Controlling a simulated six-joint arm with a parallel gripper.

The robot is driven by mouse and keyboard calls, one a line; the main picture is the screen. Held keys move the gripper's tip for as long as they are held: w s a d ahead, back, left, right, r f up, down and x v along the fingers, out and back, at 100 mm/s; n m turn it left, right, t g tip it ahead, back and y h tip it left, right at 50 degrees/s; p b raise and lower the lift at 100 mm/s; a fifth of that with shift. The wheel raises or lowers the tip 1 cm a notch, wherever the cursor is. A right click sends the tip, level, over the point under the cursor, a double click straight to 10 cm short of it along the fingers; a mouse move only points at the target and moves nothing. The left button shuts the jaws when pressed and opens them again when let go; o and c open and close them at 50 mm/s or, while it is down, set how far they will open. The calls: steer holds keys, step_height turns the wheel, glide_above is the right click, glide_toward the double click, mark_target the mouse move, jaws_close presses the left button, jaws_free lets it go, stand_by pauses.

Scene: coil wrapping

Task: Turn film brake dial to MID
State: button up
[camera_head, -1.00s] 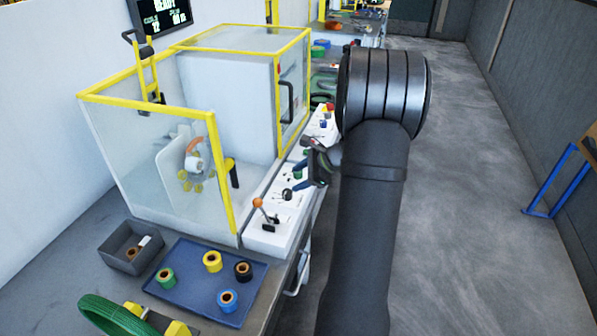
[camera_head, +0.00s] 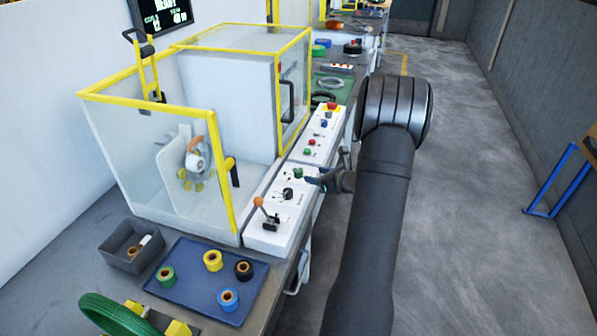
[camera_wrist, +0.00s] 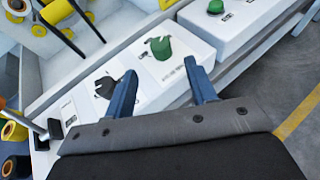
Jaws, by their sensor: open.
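A black dial (camera_head: 288,194) and a green dial (camera_head: 297,173) sit on the white control panel beside the machine. The black dial (camera_wrist: 106,88) and the green dial (camera_wrist: 160,47) also show in the wrist view. Their labels are too small to read, so I cannot tell which is the film brake dial or where it points. My gripper (camera_head: 313,181) is at the panel's right edge. In the wrist view my gripper (camera_wrist: 160,68) is open and empty, its blue fingers apart; the green dial appears beyond the gap and the black dial left of the left finger.
An orange-knobbed lever (camera_head: 265,214) stands at the panel's near end. Coloured buttons (camera_head: 325,123) and a red stop button are farther along. The yellow-framed enclosure (camera_head: 228,180) borders the panel on the left. A blue tray (camera_head: 200,290) holds several tape rolls. Open floor lies right.

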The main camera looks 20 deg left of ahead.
mark_target(300, 171)
steer(key=x, duration=1)
steer(key=shift+w+a+f, duration=0.1)
steer(key=shift+a, duration=0.1)
steer(key=c, duration=1)
